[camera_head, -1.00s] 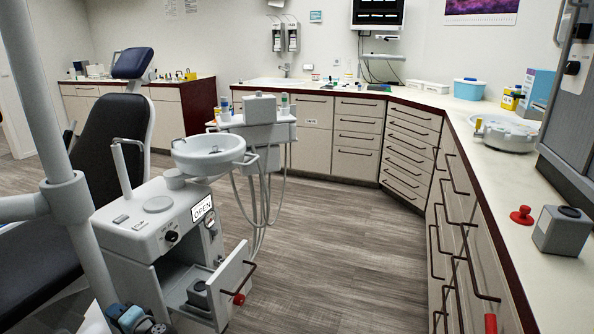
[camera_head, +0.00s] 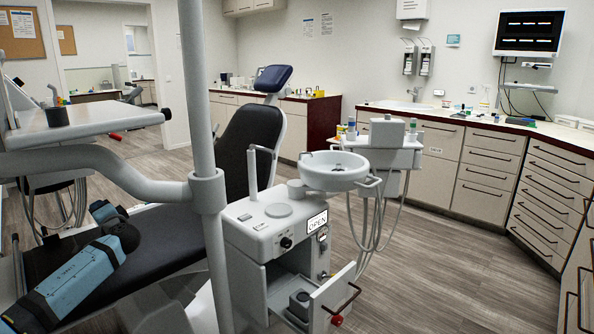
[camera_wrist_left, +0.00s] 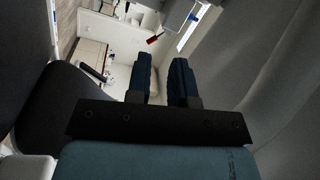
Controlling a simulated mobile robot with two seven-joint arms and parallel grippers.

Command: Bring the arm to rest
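My left gripper (camera_wrist_left: 162,80) shows in the left wrist view. Its two dark blue fingers stand apart with a narrow gap, and I see nothing held between them. In the head view my left arm (camera_head: 75,280) comes in at the lower left, in front of the dental chair (camera_head: 250,135). I cannot make out its fingers there. My right arm and gripper are not in view.
A grey post (camera_head: 203,120) and an instrument tray (camera_head: 90,122) stand close to my left arm. The dental unit (camera_head: 265,230) has an open drawer (camera_head: 335,297). Wooden floor (camera_head: 440,270) is free to the right, before the counter cabinets (camera_head: 488,170).

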